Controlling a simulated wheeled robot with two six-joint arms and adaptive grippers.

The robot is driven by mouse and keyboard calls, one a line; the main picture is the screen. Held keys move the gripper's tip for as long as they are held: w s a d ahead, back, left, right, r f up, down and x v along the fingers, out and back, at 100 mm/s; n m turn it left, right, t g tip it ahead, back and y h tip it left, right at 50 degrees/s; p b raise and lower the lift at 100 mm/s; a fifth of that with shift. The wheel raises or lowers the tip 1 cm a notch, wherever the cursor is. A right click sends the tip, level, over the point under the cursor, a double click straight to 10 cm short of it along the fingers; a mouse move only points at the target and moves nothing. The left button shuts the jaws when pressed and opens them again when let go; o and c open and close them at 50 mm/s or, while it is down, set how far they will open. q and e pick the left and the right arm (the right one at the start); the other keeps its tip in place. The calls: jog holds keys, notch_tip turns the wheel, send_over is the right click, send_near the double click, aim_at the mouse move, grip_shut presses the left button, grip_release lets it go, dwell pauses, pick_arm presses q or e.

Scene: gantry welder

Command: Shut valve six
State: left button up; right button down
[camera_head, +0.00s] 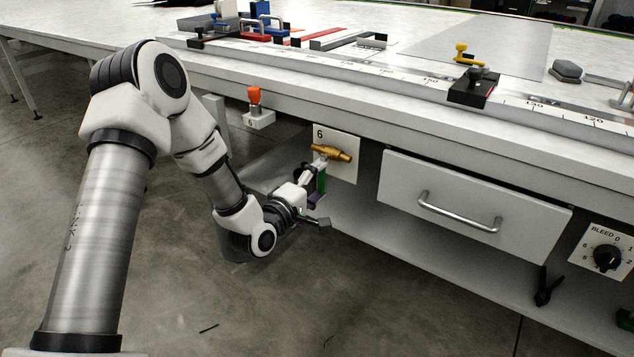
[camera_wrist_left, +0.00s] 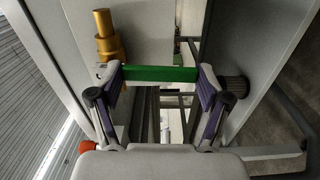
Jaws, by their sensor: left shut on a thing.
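Valve six is a brass valve (camera_head: 330,152) on a white plate (camera_head: 347,140) marked 6, on the bench front below the top. Its green lever (camera_head: 322,181) points down from the brass body, across the body's line. My left gripper (camera_head: 316,185) is at this lever, partly hidden by its own wrist. In the left wrist view, the green lever (camera_wrist_left: 160,74) spans the space between the two fingers, which are shut on it. The brass body (camera_wrist_left: 106,36) stands at the upper left there. My right gripper is out of view.
A red-capped fitting (camera_head: 254,95) sits left of the valve. A drawer (camera_head: 470,200) with a bar handle and a BLEED dial (camera_head: 607,257) are to the right. A lower shelf (camera_head: 400,235) runs beneath. Clamps and a scale rail (camera_head: 385,74) lie on the bench top.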

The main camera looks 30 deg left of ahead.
pick_arm(q)
jog(key=o, duration=1.6)
jog(key=shift+o, duration=0.2)
jog(key=s, duration=1.2)
jog(key=shift+a, duration=0.45)
